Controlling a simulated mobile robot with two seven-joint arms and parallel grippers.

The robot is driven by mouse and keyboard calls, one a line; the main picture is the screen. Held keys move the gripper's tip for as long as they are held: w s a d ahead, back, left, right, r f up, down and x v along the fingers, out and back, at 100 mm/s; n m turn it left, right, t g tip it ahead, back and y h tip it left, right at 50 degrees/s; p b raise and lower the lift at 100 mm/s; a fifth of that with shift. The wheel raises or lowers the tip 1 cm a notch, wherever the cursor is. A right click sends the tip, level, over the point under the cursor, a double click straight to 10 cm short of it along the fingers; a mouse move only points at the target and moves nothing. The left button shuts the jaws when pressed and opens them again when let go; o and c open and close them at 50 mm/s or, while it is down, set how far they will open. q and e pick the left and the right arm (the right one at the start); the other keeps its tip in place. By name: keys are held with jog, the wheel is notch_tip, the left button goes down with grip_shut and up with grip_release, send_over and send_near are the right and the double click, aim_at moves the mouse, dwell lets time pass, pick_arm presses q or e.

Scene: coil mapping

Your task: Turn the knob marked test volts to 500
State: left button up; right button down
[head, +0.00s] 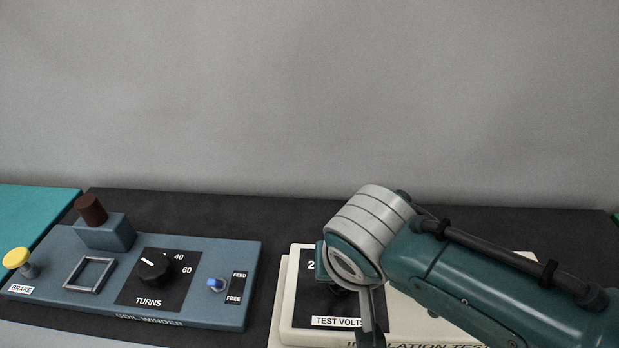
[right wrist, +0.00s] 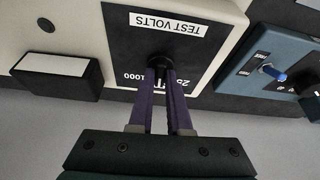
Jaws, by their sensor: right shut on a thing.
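The black TEST VOLTS knob (right wrist: 160,64) sits on a black plate (right wrist: 207,42) on the cream insulation tester (head: 286,322). In the right wrist view the plate is upside down, with "1000" and part of a number starting "25" beside the fingers. My right gripper (right wrist: 161,76) is shut on the knob, with its purple fingers on either side of it. The knob's pointer is hidden, so its setting cannot be read. In the head view my right arm covers the knob and most of the dial. My left gripper is not in view.
The dark bench behind is clear.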

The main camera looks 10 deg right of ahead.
jog(key=shift+m, duration=0.4)
jog(key=c, duration=0.9)
grip_release()
jog(key=shift+o, duration=0.2)
jog(key=p+v, duration=0.4)
jog(key=v, duration=0.6)
jog(key=shift+a, duration=0.1)
